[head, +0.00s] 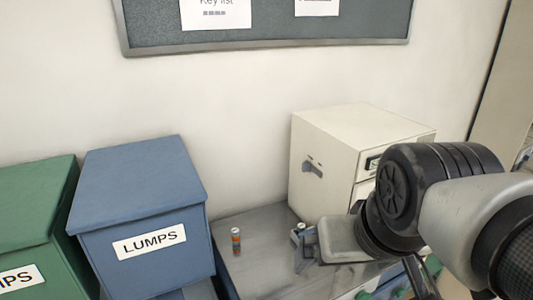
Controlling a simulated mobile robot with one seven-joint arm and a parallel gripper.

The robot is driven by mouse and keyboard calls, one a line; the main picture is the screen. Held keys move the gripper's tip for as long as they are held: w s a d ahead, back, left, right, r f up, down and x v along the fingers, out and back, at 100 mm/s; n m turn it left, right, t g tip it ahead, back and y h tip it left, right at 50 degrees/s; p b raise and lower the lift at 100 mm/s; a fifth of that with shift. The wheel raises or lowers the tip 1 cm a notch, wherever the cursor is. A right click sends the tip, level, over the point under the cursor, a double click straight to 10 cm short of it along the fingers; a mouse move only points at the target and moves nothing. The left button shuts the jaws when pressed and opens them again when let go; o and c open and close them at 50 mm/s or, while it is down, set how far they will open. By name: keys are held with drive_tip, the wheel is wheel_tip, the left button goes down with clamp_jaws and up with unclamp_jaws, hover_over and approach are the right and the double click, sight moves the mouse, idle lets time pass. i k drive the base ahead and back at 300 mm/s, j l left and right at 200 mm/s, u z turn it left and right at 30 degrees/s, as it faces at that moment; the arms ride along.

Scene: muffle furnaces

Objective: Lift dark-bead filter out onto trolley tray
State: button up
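A small upright cylinder (236,240) with a pale top and orange and dark bands stands on the grey metal bench top; I cannot tell whether it is the dark-bead filter. My gripper (302,250) is right of it, in front of the cream furnace, and apart from the cylinder. A small pale-topped piece (299,229) shows at the gripper's fingers; I cannot tell whether it is held or stands behind them. Whether the fingers are open or shut is unclear. I cannot make out a trolley tray.
The cream furnace (335,160) stands against the wall, its front partly hidden by my arm. A blue bin (140,200) labelled LUMPS and a green bin (35,220) stand at left. The bench top (262,272) is bare between cylinder and gripper. A notice board (270,28) hangs above.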

sight(301, 227)
drive_tip(key=k+j+z, duration=0.1)
drive_tip(key=k, duration=0.25)
drive_tip(key=k+j+z, duration=0.1)
drive_tip(key=k, duration=0.25)
drive_tip(key=i+l+u, duration=0.3)
drive_tip(key=l, duration=0.3)
drive_tip(key=i+l+u, duration=0.35)
drive_tip(key=l, duration=0.35)
drive_tip(key=i+l+u, duration=0.15)
drive_tip(key=l, duration=0.25)
drive_tip(key=i+l+u, duration=0.15)
drive_tip(key=l, duration=0.25)
drive_tip(key=i, duration=0.05)
